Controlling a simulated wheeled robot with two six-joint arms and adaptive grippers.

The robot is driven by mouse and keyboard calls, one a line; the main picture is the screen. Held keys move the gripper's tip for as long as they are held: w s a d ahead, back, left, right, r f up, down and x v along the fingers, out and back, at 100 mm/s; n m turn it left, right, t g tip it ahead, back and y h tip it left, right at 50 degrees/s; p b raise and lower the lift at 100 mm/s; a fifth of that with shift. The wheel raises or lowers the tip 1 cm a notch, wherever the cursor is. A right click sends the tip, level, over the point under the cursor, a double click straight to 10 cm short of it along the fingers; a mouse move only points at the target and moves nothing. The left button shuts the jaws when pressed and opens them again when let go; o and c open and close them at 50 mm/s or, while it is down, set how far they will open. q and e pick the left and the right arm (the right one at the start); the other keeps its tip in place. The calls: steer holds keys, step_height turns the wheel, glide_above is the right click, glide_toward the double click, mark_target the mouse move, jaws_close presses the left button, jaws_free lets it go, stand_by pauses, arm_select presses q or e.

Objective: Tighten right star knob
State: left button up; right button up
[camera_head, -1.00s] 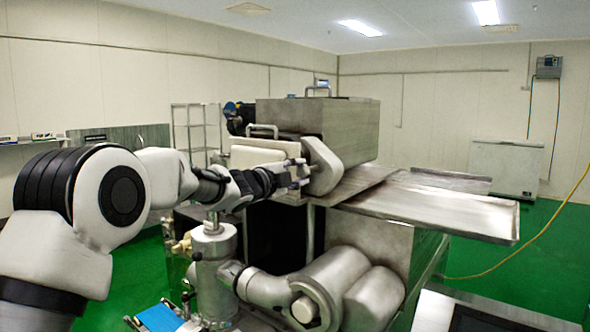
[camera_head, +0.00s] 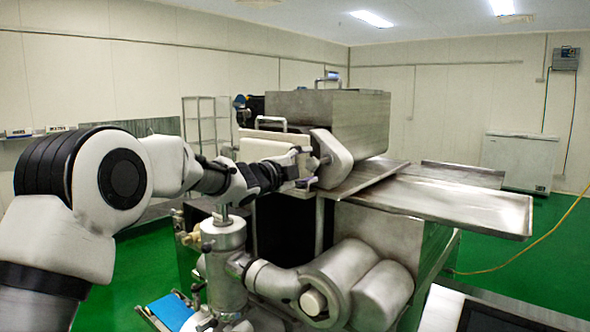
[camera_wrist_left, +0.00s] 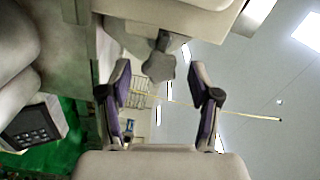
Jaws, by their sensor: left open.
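A grey star knob (camera_wrist_left: 158,68) on a short dark stem sticks out of the machine's pale housing in the left wrist view. My left gripper (camera_head: 309,172) is open beside the rounded metal housing (camera_head: 333,160) of the encrusting machine. In the left wrist view, the two fingers of this gripper (camera_wrist_left: 160,76) stand apart on either side of the knob, with a gap on each side. The gripper appears empty. In the head view I cannot clearly make out the knob near the fingers. My right gripper is not in view.
A flat metal tray (camera_head: 455,205) extends to the right of the machine. The steel hopper box (camera_head: 325,118) rises behind the gripper. Pipes and a metal cylinder (camera_head: 223,240) stand below my left forearm. A white chest freezer (camera_head: 519,162) is far back.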

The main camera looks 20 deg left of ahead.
arm_select(q)
steer(key=v, duration=1)
steer(key=shift+s, duration=0.25)
steer(key=shift+w+d, duration=0.1)
steer(key=shift+d, duration=0.05)
steer(key=shift+r, duration=0.1)
